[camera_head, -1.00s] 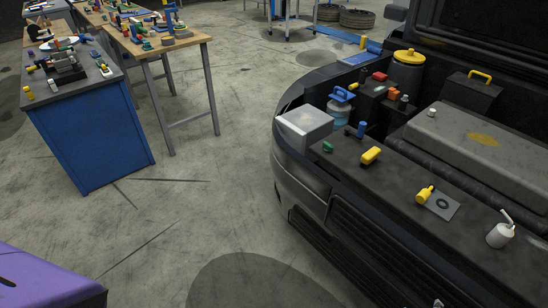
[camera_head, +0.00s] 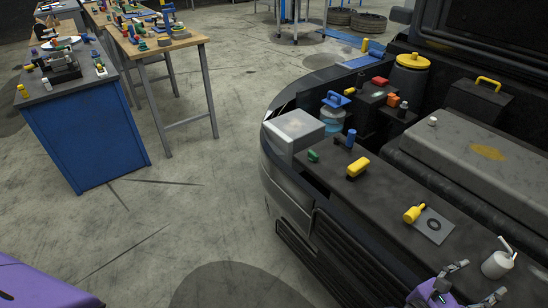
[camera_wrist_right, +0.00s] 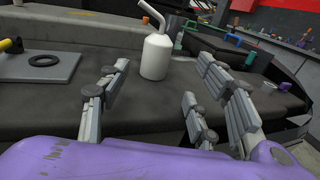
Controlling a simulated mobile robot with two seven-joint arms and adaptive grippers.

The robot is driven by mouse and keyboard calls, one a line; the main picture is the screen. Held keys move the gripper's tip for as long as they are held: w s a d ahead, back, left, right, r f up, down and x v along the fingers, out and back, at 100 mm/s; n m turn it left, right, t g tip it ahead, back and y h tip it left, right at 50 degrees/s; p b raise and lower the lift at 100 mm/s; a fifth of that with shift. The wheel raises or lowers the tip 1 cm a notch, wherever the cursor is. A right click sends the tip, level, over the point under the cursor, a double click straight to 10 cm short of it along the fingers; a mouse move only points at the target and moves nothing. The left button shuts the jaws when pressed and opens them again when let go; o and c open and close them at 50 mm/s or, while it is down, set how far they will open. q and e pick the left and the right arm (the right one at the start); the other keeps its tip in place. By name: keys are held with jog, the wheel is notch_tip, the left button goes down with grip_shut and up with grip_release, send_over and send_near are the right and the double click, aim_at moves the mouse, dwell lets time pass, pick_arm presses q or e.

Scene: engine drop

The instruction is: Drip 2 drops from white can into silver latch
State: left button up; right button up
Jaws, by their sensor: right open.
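The white can (camera_head: 497,265) has a bent spout and stands upright on the dark front ledge of the vehicle, at the lower right of the head view. It also shows upright in the right wrist view (camera_wrist_right: 156,54). My right gripper (camera_head: 478,282) is open and empty at the lower right. In the right wrist view its fingers (camera_wrist_right: 163,85) point toward the can, which stands beyond the fingertips, apart from them. I cannot clearly make out a silver latch. My left gripper is not in view; only a purple part of mine shows at lower left.
A yellow piece (camera_head: 413,214) and a grey plate with a dark ring (camera_head: 434,226) lie left of the can. A yellow block (camera_head: 357,169) and a green piece (camera_head: 313,155) sit farther along the ledge. A grey engine cover (camera_head: 470,150) rises behind. Blue workbench (camera_head: 90,145) stands left.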

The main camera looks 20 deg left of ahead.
aim_at(494, 267)
jog(key=shift+w+d, duration=0.35)
jog(key=x, duration=0.3)
jog(key=p+x, duration=0.1)
jog(key=x, duration=0.3)
jog(key=shift+w+a+r, duration=0.15)
jog(key=shift+w+a, duration=0.05)
jog(key=shift+a, duration=0.05)
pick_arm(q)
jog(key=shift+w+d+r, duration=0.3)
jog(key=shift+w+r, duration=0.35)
pick_arm(e)
jog(key=shift+w+d, duration=0.2)
jog(key=shift+d, duration=0.1)
jog(key=c, duration=1.3)
